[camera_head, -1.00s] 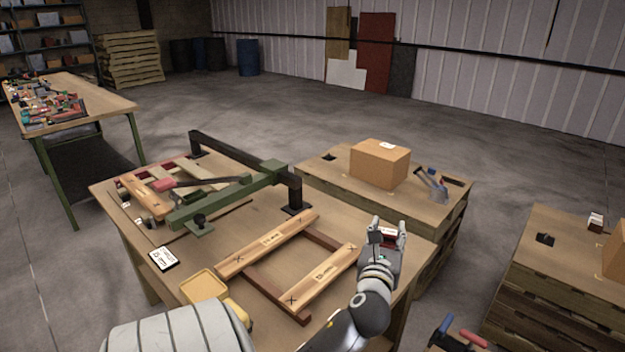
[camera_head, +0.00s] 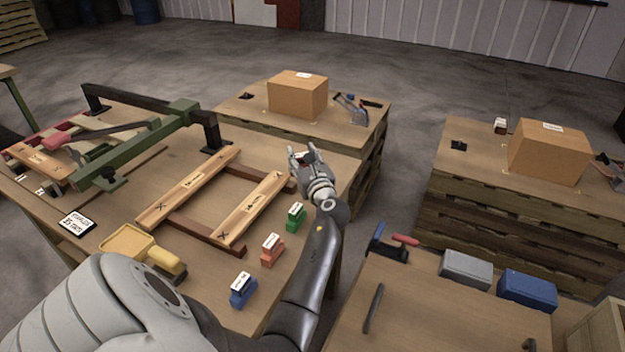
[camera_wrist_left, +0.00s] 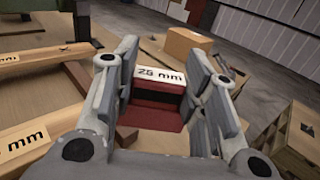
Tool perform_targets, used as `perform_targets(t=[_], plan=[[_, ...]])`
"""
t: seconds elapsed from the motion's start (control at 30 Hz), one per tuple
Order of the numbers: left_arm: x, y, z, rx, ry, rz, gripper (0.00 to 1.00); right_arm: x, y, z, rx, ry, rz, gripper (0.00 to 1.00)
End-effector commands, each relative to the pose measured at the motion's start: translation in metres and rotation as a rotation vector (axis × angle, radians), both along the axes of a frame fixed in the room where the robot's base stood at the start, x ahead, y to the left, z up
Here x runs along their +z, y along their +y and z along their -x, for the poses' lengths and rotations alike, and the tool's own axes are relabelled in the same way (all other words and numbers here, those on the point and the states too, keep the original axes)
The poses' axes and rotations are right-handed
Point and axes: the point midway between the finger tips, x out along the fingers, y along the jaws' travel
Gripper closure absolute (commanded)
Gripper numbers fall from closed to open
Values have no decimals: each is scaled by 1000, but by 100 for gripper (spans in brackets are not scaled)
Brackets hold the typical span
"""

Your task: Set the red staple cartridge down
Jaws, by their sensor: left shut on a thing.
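The red staple cartridge (camera_wrist_left: 155,102) has a white top label reading 25 mm. In the left wrist view it sits between the two fingers of my left gripper (camera_wrist_left: 160,110), which is shut on it. In the head view my left gripper (camera_head: 303,160) is above the right part of the worktable (camera_head: 330,168), beyond the wooden frame. There the cartridge is mostly hidden by the fingers. I cannot tell whether it touches the table. My right gripper is not in view.
Green (camera_head: 296,217), orange-red (camera_head: 272,250) and blue (camera_head: 243,290) cartridges stand along the table's right side. A wooden frame (camera_head: 190,186) lies left of my left gripper, with a green and black lever device (camera_head: 150,145) behind it. A cardboard box (camera_head: 298,95) sits on a pallet beyond.

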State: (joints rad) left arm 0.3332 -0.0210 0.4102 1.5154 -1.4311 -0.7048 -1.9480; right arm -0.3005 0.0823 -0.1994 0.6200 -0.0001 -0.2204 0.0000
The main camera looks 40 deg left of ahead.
Motion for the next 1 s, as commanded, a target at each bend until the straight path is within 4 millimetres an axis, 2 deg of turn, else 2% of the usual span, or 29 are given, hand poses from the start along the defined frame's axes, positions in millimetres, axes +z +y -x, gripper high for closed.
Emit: perform_targets(t=[0.03, 0.13, 0.47, 0.63, 1.0], plan=[[-17, -5, -7, 0, 5, 2, 85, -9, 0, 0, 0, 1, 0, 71], [-34, -14, -19, 0, 4, 0, 85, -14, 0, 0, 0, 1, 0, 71], [-58, -27, -35, 1, 1, 0, 85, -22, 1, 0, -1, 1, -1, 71], [-82, -27, -36, 1, 3, -1, 85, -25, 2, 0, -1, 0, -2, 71], [-88, -27, -36, 1, 0, -1, 85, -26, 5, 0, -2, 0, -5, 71]])
